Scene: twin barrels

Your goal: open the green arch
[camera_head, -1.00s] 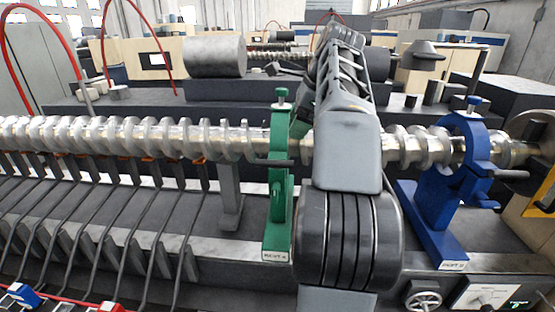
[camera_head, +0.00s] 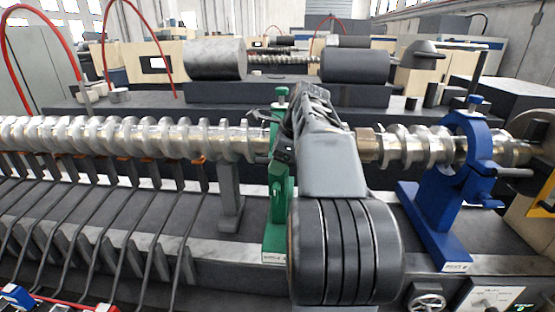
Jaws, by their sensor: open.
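The green arch (camera_head: 278,205) stands on the machine bed around the long metal screw shaft (camera_head: 120,137), left of my arm. Its top knob (camera_head: 282,93) shows above the shaft. My arm covers its right side and most of its upper ring, so I cannot tell whether it is closed. My gripper (camera_head: 262,122) is at the green arch's upper part, beside or in front of it. It is open, mostly hidden by my own wrist, and whether it touches the arch cannot be told.
A blue arch (camera_head: 440,210) stands around the shaft on the right. A row of bent grey rods (camera_head: 110,220) lies at the left. Two grey cylinders, the left one (camera_head: 214,59) and the right one (camera_head: 356,66), rest behind the shaft.

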